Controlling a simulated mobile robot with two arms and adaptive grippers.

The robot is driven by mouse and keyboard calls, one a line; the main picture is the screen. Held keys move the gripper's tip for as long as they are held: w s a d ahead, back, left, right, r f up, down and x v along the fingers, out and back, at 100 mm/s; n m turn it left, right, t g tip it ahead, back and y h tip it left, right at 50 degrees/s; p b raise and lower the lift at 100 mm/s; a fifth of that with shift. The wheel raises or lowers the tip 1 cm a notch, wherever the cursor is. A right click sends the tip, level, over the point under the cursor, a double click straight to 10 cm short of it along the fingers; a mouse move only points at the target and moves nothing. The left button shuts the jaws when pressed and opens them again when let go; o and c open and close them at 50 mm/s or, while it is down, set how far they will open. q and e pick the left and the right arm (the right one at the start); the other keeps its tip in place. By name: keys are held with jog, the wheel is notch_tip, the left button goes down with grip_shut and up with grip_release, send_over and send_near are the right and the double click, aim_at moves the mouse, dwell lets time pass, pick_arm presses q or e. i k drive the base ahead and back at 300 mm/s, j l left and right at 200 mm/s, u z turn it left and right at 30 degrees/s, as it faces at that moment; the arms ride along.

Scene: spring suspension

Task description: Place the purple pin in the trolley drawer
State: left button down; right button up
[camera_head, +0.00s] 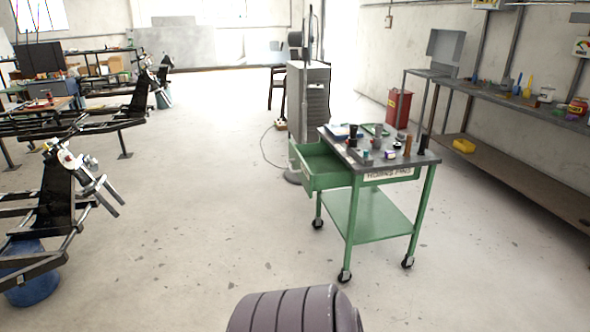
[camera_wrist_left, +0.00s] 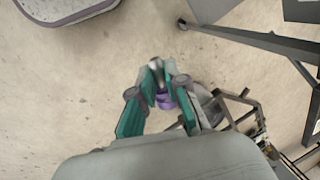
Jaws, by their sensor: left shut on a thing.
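The green trolley (camera_head: 380,212) stands right of centre in the head view. Its drawer (camera_head: 304,170) is pulled open toward the left, and the part of the inside that I see looks empty. My left gripper (camera_wrist_left: 158,72) shows only in the left wrist view, its teal fingers shut on the purple pin (camera_wrist_left: 165,100). The pin has a grey metal part near the fingertips and a purple part below it. It is held over bare floor, with no trolley in that view. My right gripper is in neither view.
Several small items and tools lie on the trolley's grey top (camera_head: 425,158). Dark vehicle frames (camera_head: 60,185) stand at the left, with a blue drum (camera_head: 32,285) below. A workbench (camera_head: 520,100) runs along the right wall. The floor before the trolley is clear.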

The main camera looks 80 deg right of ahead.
aim_at(323, 171)
jog(key=l+z, duration=0.2)
jog(key=z, duration=0.2)
jog(key=l+z, duration=0.15)
jog(key=z, duration=0.3)
jog(key=i+l+z, duration=0.1)
jog(key=z, duration=0.3)
jog(key=i+l+z, duration=0.1)
jog(key=z, duration=0.3)
jog(key=i+l+z, duration=0.1)
jog(key=z, duration=0.35)
jog(key=i+l+z, duration=0.1)
jog(key=z, duration=0.3)
jog(key=i+z, duration=0.25)
jog(key=i, duration=0.2)
jog(key=i+z, duration=0.25)
jog(key=i, duration=0.25)
jog(key=i+j+z, duration=0.1)
jog(key=i+z, duration=0.15)
jog(key=i, duration=0.2)
jog(key=i+j+z, duration=0.25)
jog(key=i, duration=0.25)
jog(key=i+j, duration=0.15)
jog(key=i, duration=0.2)
